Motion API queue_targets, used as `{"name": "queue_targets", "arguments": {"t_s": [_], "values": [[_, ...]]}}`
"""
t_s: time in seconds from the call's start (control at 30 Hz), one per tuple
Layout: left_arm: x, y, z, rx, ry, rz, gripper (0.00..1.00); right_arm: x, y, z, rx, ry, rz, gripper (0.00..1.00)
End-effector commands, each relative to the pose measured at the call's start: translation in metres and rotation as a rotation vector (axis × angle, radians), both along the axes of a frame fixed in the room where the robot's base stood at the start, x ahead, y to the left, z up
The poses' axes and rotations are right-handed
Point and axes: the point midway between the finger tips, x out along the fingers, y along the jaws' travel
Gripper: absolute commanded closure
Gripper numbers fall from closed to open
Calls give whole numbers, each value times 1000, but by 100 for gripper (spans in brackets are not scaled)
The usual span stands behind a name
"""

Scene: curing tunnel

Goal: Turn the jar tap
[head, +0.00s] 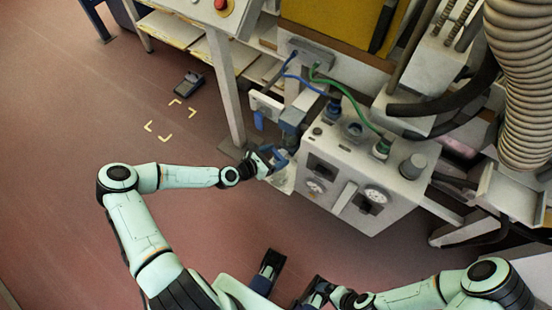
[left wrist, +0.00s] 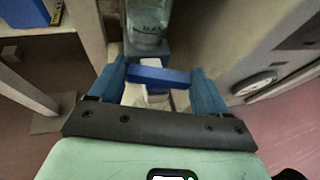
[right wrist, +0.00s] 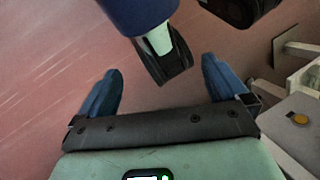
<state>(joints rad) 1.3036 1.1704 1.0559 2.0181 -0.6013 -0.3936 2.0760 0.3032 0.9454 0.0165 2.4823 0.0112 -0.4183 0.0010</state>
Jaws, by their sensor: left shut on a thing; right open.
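The jar tap's blue lever (left wrist: 160,76) lies crosswise between the fingers of my left gripper (left wrist: 163,90) in the left wrist view. The clear jar (left wrist: 148,28) stands just beyond it, its upper part cut off by the frame edge. My left gripper (head: 272,160) is shut on the lever at the left front of the grey machine in the head view; the lever is hard to make out there. My right gripper (right wrist: 160,88) is open and empty over the floor, away from the jar. Its fingers are spread wide.
The grey machine cabinet (head: 340,180) with gauges and hoses stands right of the left gripper. A pale table leg (head: 226,95) rises to its left. A small dark device (head: 188,85) lies on the floor near yellow corner marks. The reddish floor at left is largely clear.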

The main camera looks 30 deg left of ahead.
Motion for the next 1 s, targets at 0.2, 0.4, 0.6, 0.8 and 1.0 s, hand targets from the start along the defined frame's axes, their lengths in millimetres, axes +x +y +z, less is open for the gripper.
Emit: {"name": "queue_targets", "arguments": {"t_s": [0.2, 0.4, 0.6, 0.8, 1.0], "values": [[3, 7, -3, -3, -5, -193, 54, 7, 0, -19, -3, -25, -5, 0], [6, 9, 0, 1, -3, -385, 54, 10, 0, -22, -4, -33, -6, 0], [9, 10, 1, 5, -2, -575, 54, 10, 0, -22, -5, -34, -7, 0], [11, 10, 0, 7, -3, -737, 54, 19, -4, -32, -16, -58, -16, 0], [13, 11, -1, 6, -3, -858, 54, 34, -11, -45, -36, -100, -34, 0]]}}
